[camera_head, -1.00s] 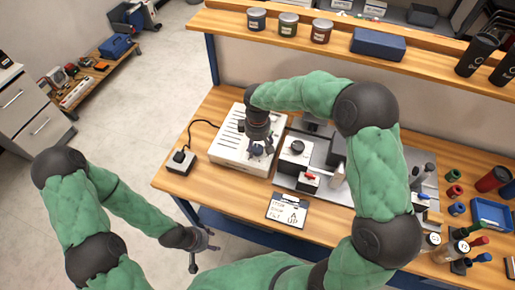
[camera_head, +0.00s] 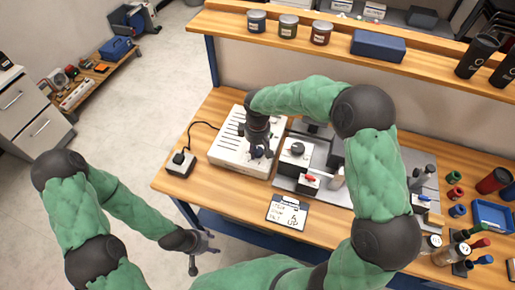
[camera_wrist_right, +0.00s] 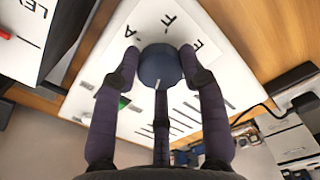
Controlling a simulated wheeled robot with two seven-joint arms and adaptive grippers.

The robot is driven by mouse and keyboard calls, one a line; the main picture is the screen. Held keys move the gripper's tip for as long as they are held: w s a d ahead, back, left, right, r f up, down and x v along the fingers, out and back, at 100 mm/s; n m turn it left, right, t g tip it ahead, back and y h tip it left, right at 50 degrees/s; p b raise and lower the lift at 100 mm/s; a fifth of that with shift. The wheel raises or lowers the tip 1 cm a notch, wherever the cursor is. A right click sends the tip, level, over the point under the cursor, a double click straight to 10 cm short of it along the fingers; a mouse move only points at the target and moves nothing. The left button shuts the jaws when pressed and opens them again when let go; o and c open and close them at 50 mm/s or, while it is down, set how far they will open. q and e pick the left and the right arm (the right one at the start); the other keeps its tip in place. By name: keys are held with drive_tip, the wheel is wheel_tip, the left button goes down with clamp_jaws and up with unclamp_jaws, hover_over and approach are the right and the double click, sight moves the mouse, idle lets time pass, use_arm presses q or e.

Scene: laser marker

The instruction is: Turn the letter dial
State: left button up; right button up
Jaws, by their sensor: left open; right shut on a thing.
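The letter dial (camera_wrist_right: 160,66) is a dark blue round knob on the top of a white box (camera_head: 228,150). Letters A, F and E stand around its far side in the right wrist view, and a short light mark shows on its near edge. My right gripper (camera_head: 258,150) is over the box with its fingers closed around the dial; its fingers also show in the right wrist view (camera_wrist_right: 160,72). In the head view the fingers mostly hide the dial. My left gripper (camera_head: 209,244) is open and empty, off the bench's front edge at the lower left.
A clipboard card (camera_head: 287,212) lies in front. Bottles and cups crowd the right side.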

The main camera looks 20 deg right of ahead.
drive_tip(key=m, duration=0.5)
drive_tip(key=shift+m, duration=0.3)
drive_tip(key=m, duration=0.6)
drive_tip(key=m+b, duration=0.1)
drive_tip(key=m, duration=0.5)
drive_tip(key=shift+m, duration=0.4)
drive_tip(key=m+b, duration=0.1)
drive_tip(key=m, duration=0.4)
drive_tip(key=shift+m, duration=0.3)
drive_tip(key=o, duration=1.1)
drive_tip(key=shift+o, duration=0.2)
